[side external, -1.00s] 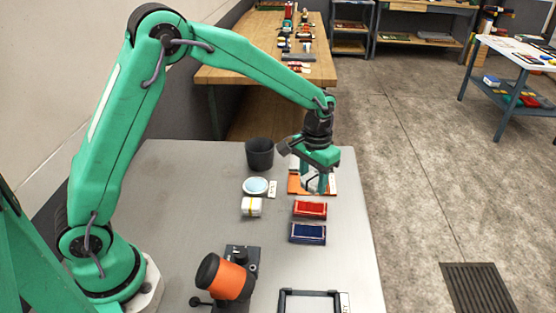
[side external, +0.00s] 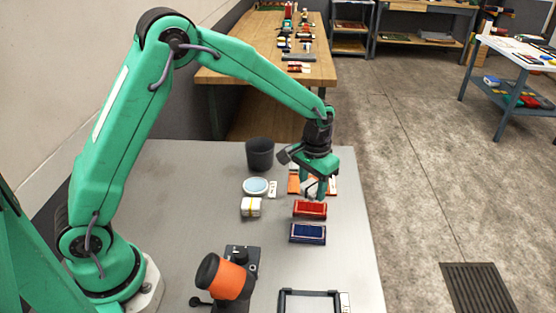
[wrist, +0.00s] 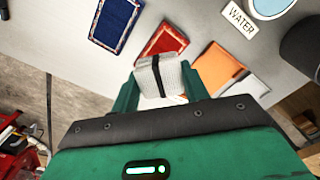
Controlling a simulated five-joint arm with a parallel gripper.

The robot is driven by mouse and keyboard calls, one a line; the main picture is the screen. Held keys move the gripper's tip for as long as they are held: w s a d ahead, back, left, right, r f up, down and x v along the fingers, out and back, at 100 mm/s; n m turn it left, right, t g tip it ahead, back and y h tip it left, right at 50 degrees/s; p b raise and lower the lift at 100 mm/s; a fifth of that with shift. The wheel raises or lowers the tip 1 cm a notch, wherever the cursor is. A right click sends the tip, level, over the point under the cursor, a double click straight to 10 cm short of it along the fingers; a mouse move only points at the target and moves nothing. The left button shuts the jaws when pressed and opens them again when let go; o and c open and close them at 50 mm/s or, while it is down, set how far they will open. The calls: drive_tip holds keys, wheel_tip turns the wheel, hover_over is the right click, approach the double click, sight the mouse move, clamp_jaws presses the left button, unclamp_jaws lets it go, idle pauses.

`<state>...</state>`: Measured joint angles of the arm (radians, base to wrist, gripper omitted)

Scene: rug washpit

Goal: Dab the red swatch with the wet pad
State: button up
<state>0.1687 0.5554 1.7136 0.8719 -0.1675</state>
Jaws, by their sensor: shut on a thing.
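The red swatch (side external: 310,210) lies flat on the grey bench, with a dark red middle and a patterned border. It also shows in the wrist view (wrist: 167,42), just beyond the pad. My gripper (side external: 320,195) points down at the swatch's far edge in the side view.
A blue swatch (side external: 307,233) lies nearer the side camera than the red one. An orange and white piece (wrist: 217,68) lies partly under my gripper. A black cup (side external: 260,154), a white stack with a yellow band (side external: 251,207) and a black frame (side external: 312,293) stand around.

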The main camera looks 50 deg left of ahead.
sight(310, 207)
drive_tip(key=shift+f, duration=1.7)
drive_tip(key=shift+f, duration=0.55)
idle(0.8)
drive_tip(key=shift+r, duration=0.1)
drive_tip(key=shift+r, duration=3.45)
drive_tip(key=shift+s, duration=0.1)
